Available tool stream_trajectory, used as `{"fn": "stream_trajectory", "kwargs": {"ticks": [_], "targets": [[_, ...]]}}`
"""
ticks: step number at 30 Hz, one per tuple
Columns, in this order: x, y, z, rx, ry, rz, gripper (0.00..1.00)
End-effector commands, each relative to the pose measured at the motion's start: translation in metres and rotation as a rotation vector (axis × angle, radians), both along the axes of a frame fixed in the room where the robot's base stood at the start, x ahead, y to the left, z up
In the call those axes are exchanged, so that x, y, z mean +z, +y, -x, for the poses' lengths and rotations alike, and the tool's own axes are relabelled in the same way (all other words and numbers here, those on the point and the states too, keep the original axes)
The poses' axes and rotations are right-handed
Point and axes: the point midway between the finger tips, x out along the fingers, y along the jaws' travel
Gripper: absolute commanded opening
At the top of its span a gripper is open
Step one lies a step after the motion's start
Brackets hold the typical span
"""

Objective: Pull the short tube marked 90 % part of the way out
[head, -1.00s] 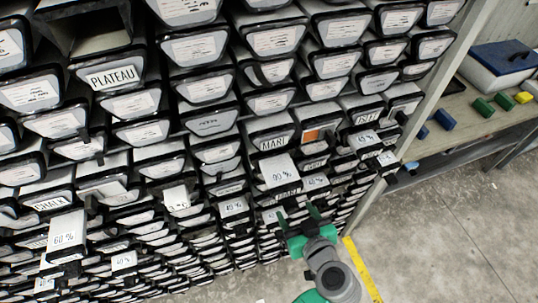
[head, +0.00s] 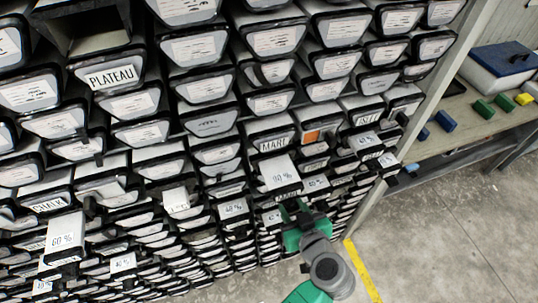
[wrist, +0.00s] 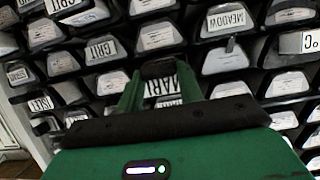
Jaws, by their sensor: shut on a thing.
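The short tube marked 90 % (head: 277,178) sticks out of the rack in the head view, with its pale marked top showing. Its front has a MARL plate, which also shows between my fingers in the wrist view (wrist: 164,86). My gripper (head: 290,207) is at this front end, just below the 90 % mark. In the wrist view my green fingers (wrist: 160,72) are shut on a dark handle at the tube's front. The fingers hide part of the front, and the grip itself is small in the head view.
Neighbouring tubes stick out close by, among them one marked 40 % (head: 233,208) and one marked 60 % (head: 65,234). Another MARL tube (head: 273,143) is above. A bench (head: 455,125) with coloured blocks stands right of the rack post. The floor (head: 440,230) there is clear.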

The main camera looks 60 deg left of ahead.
Motion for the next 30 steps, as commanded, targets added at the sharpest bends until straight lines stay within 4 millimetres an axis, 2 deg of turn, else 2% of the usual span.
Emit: {"fn": "stream_trajectory", "kwargs": {"ticks": [4, 21, 30], "targets": [[0.002, -0.005, 0.000, -0.002, -0.003, -0.006, 0.00], [0.002, -0.057, 0.006, -0.002, -0.003, -0.005, 0.00], [0.002, -0.066, 0.008, 0.000, -0.003, -0.004, 0.00]]}}
